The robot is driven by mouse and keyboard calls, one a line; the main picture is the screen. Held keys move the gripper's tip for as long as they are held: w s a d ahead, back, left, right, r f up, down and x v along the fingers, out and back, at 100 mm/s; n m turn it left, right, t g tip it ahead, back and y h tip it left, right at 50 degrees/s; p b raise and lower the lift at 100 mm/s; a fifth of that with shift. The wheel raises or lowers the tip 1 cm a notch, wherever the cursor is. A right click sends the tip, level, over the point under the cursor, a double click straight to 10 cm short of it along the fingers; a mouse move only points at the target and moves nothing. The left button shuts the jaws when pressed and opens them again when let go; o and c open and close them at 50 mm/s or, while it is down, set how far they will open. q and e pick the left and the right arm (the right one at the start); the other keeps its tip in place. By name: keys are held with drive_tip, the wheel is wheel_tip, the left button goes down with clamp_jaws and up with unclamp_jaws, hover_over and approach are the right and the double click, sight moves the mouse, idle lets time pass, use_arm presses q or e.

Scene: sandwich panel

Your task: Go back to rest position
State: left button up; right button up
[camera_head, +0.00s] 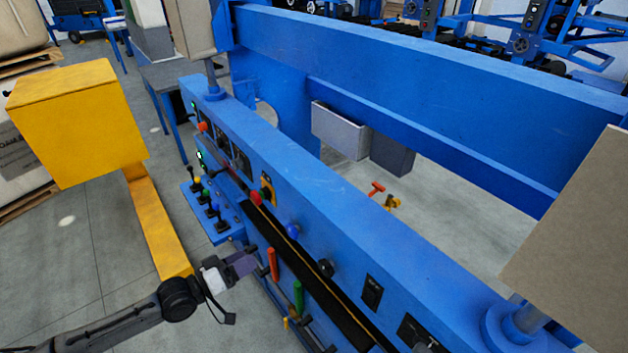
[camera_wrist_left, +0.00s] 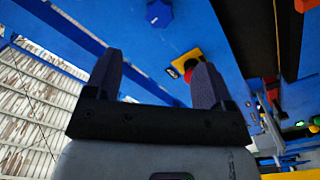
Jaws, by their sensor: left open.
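My left gripper (camera_head: 240,266) is at the front of the blue sandwich panel machine (camera_head: 345,215), just left of a red-handled lever (camera_head: 272,263). In the left wrist view the gripper (camera_wrist_left: 160,80) shows two dark fingers spread apart with nothing between them. I cannot tell whether that finger touches anything. My right gripper is in neither view.
Small joysticks stand on a blue shelf (camera_head: 222,228). A yellow column (camera_head: 158,225) with a box-like top (camera_head: 78,122) stands left. Grey floor (camera_head: 85,255) is clear at the left.

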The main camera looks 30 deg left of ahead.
use_arm(q)
drive_tip(key=s+f+m+g+y, duration=0.7)
drive_tip(key=s+f+m+g, duration=0.3)
drive_tip(key=f+g, duration=0.15)
drive_tip(key=s+d+f+n+g+h, duration=0.1)
drive_tip(key=s+d+n, duration=0.1)
drive_tip(key=s+d, duration=0.6)
drive_tip(key=s+d+f+n+g, duration=0.15)
drive_tip(key=s+d, duration=0.35)
drive_tip(key=d, duration=0.6)
wheel_tip(320, 180, up, 37)
drive_tip(key=p, duration=3.6)
drive_tip(key=shift+w+a+f+t, duration=0.2)
drive_tip(key=shift+a+t, duration=0.1)
drive_tip(key=shift+a, duration=0.1)
